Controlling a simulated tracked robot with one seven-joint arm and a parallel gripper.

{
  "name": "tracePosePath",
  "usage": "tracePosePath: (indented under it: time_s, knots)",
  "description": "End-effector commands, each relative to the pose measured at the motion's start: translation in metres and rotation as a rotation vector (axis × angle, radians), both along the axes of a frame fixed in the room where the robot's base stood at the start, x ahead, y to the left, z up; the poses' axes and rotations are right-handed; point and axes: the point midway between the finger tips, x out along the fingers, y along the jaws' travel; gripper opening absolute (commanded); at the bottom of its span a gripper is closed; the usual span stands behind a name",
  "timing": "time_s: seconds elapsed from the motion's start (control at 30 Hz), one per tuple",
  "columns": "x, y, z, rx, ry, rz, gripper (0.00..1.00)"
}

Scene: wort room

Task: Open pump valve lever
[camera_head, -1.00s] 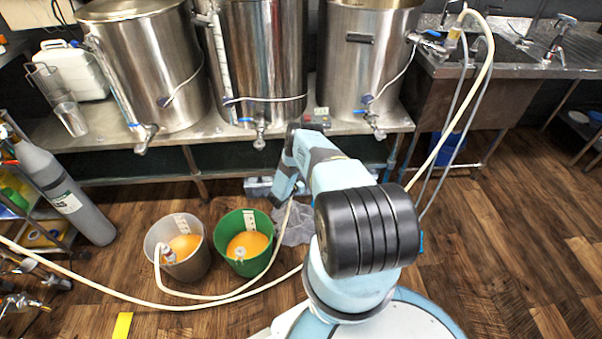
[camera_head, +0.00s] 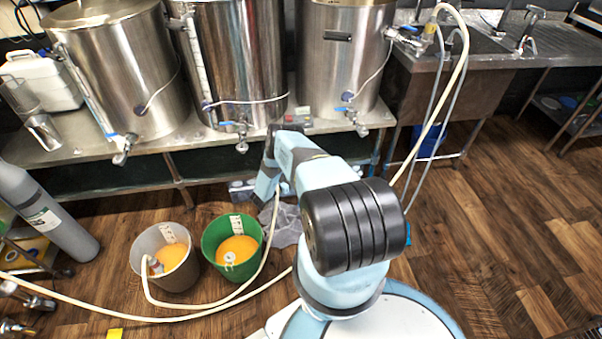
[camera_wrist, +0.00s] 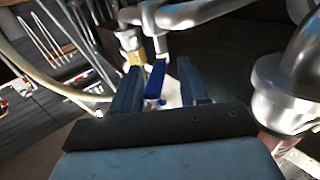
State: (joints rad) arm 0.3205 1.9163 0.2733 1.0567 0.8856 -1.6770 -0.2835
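A blue valve lever (camera_wrist: 155,80) stands between the two fingers of my gripper (camera_wrist: 160,92) in the wrist view. The fingers are apart, one on each side of the lever. Dark gaps seem to show beside it, so contact is not clear. A brass fitting (camera_wrist: 131,57) and a curved metal pipe (camera_wrist: 190,12) sit just beyond the fingers. In the head view my arm reaches down in front of the kettle bench, and the fingers and this lever are hidden there.
Steel kettles with blue-handled taps stand on the metal bench (camera_head: 75,157). A grey bucket (camera_head: 175,280) and a green bucket (camera_head: 214,262) with orange liquid stand left of my arm. A cream hose (camera_head: 200,315) crosses the floor. Open floor lies at right.

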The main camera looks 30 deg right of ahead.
Motion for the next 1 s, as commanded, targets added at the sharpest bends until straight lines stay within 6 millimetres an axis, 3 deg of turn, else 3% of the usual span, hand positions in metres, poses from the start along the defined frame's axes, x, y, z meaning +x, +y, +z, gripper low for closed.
tracePosePath:
  time_s: [0.23, 0.37, 1.0]
  knots:
    - [0.0, -0.001, 0.001, 0.0, -0.002, -0.002, 0.44]
    - [-0.002, 0.009, 0.0, 0.002, -0.001, -0.002, 0.44]
    - [-0.03, 0.119, -0.001, 0.001, 0.001, 0.001, 0.44]
